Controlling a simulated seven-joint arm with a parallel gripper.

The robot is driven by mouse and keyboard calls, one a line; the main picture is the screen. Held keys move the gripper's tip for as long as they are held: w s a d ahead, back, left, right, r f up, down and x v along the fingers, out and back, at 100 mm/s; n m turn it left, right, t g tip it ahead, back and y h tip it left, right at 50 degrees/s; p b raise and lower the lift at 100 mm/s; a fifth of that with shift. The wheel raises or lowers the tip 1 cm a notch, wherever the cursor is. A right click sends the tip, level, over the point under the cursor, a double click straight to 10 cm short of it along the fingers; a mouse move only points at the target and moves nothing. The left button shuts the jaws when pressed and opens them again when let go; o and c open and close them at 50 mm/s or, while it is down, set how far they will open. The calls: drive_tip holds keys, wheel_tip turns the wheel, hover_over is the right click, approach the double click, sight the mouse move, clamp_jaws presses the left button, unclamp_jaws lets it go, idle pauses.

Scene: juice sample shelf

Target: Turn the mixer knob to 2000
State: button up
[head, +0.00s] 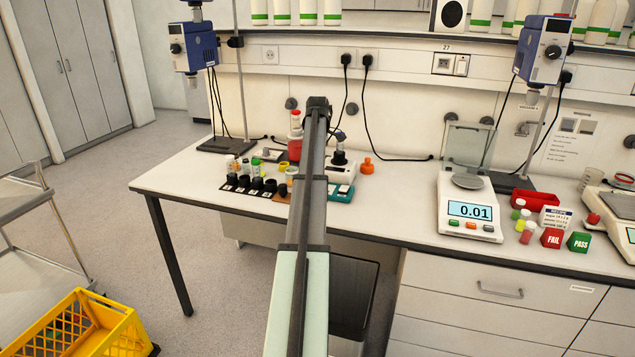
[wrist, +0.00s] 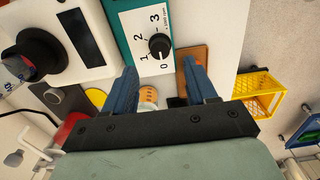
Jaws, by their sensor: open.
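The mixer (wrist: 113,12) is a teal box with a white dial panel (wrist: 129,22) in the wrist view. Its black round knob (wrist: 160,46) stands on the panel, beside a scale marked 0, 1, 2, 3. The knob's mark is small and seems to face the 0 side. My gripper (wrist: 159,66) is open and empty, its blue fingers on either side of the knob's line, apart from it.
A white device with a dark display (wrist: 82,36) stands beside the mixer. A brown rack (wrist: 191,53) lies near the right finger. Vials and black caps (head: 257,184) stand left of my arm.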

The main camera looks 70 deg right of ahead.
drive_tip(key=shift+f, duration=3.4)
drive_tip(key=shift+c, duration=0.3)
drive_tip(key=c, duration=1)
